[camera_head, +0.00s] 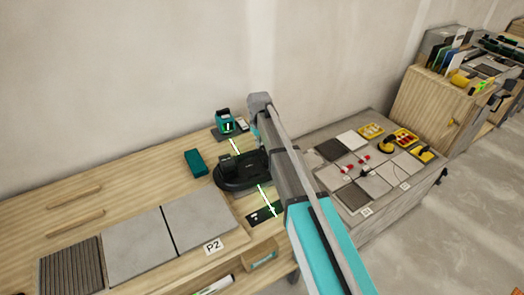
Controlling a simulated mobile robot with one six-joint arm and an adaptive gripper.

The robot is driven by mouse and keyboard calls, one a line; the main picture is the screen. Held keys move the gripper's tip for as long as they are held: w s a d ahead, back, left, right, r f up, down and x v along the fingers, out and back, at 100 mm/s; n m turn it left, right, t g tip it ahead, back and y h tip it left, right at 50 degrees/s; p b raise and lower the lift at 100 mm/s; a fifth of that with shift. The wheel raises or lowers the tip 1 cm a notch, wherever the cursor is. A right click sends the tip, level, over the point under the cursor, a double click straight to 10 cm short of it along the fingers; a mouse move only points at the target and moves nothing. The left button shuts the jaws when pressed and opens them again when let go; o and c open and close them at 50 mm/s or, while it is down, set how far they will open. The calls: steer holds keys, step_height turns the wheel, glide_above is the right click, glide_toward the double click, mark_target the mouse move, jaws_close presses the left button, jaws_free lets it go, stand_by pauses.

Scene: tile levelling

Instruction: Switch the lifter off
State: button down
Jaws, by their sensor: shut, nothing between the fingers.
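A yellow and black tool with a round dark part (388,145) sits near the back of the grey tiled table on the right. It may be the lifter, but I cannot tell for sure. A second yellow and black item (424,154) lies to its right at the table's edge. No switch or lit indicator can be made out on either. My arm rises from the lower right and crosses the middle of the view. My gripper is not visible.
The wooden bench holds grey tiles (195,225), a black dock (230,182), a teal box (195,162) and a teal laser level (226,122) with a bright green line. The tiled table (375,234) carries small red pieces and yellow bins (371,130). A wooden cabinet (433,108) stands behind.

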steer(key=shift+f+b, duration=1.15)
steer(key=shift+f, duration=0.1)
stand_by(0.7)
steer(key=shift+r, duration=0.1)
steer(key=shift+r+p, duration=3.5)
steer(key=shift+p, duration=0.05)
